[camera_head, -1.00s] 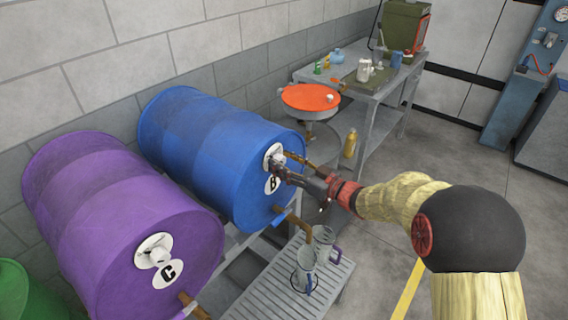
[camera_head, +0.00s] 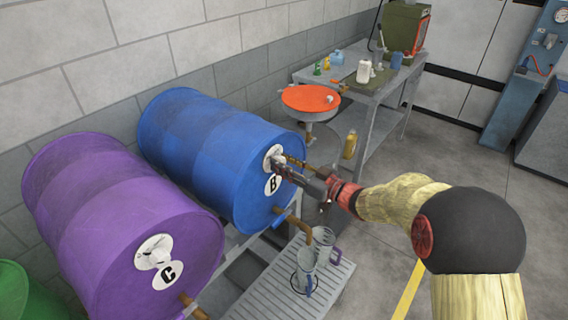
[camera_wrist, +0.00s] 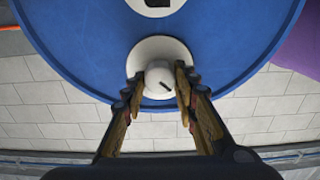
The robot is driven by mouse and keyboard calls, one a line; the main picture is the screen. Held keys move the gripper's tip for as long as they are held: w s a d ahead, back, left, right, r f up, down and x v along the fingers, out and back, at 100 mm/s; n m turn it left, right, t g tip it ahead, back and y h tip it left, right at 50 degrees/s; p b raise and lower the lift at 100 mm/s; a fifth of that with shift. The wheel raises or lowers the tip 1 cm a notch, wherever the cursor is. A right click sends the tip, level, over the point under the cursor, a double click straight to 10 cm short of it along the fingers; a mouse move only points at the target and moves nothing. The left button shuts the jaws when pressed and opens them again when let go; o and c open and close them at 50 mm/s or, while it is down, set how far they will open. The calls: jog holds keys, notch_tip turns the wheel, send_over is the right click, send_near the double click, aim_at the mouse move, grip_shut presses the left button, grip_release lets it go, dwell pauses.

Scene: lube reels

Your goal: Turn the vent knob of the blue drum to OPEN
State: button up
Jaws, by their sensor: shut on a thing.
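The blue drum (camera_head: 205,150) lies on its side on a rack, with its end face toward my arm and a "B" label (camera_head: 272,184) on it. The white vent knob (camera_wrist: 160,82) sits on a round white plate (camera_wrist: 150,50) on that face, with a short dark mark across its front. My gripper (camera_wrist: 157,88) has one finger on each side of the knob and is shut on it. In the head view my gripper (camera_head: 283,166) reaches the upper part of the drum face and partly hides the knob. Any lettering on the plate is not readable.
A purple drum (camera_head: 120,220) marked C lies to the left, with a green drum (camera_head: 30,295) beyond it. Below the blue drum's brown tap (camera_head: 300,225) are clear jugs (camera_head: 306,262) on a slatted stand (camera_head: 335,278). An orange-topped drain pan (camera_head: 310,98) stands behind my gripper.

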jog(key=shift+r+m+p, duration=0.1)
jog(key=shift+m+p, duration=0.2)
jog(key=shift+p, duration=0.2)
jog(key=shift+r+m+p, duration=0.1)
jog(key=shift+m+p, duration=0.3)
jog(key=shift+p, duration=0.55)
jog(key=m+p, duration=0.2)
jog(key=p, duration=0.1)
jog(key=shift+r+m+p, duration=0.1)
jog(key=shift+m+p, duration=0.2)
jog(key=shift+p, duration=0.1)
jog(key=m+p, duration=0.4)
jog(key=p, duration=0.1)
jog(key=shift+w+d+p, duration=0.1)
jog(key=shift+w+p, duration=0.05)
jog(key=shift+p, duration=0.2)
jog(key=m+p, duration=0.1)
jog(key=m, duration=0.1)
jog(key=m+p, duration=0.3)
jog(key=p, duration=0.1)
jog(key=shift+f+m, duration=0.25)
jog(key=shift+m, duration=0.15)
jog(key=shift+f+m+p, duration=0.15)
jog(key=shift+m+p, duration=1.25)
jog(key=shift+m, duration=0.6)
jog(key=o, duration=1.1)
